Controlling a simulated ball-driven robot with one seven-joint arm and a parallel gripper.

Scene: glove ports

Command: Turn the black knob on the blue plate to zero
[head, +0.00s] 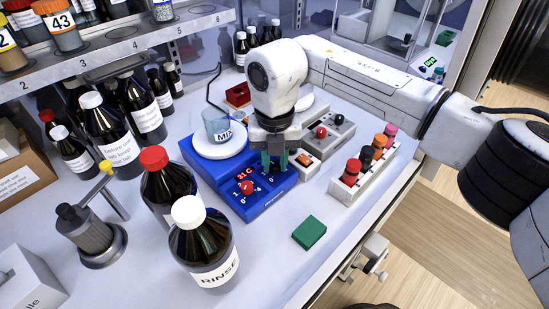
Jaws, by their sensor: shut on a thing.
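The blue plate (263,207) is a blue hotplate stirrer on the bench. It has a white round top, a red display and a red knob (247,187) at its front left. A beaker marked MIX (216,125) stands on the white top. My gripper (275,166) points down over the front right of the blue plate. Its greenish fingers are shut on the black knob (279,168), of which only a small dark part shows between and below them. The knob's pointer and most of its scale are hidden.
A grey box (341,127) with a red and a black knob stands close right of my gripper. A white rack (361,182) of coloured-capped vials and a green block (309,232) are nearer the edge. Tall brown bottles, one marked RINSE (203,250), crowd the left.

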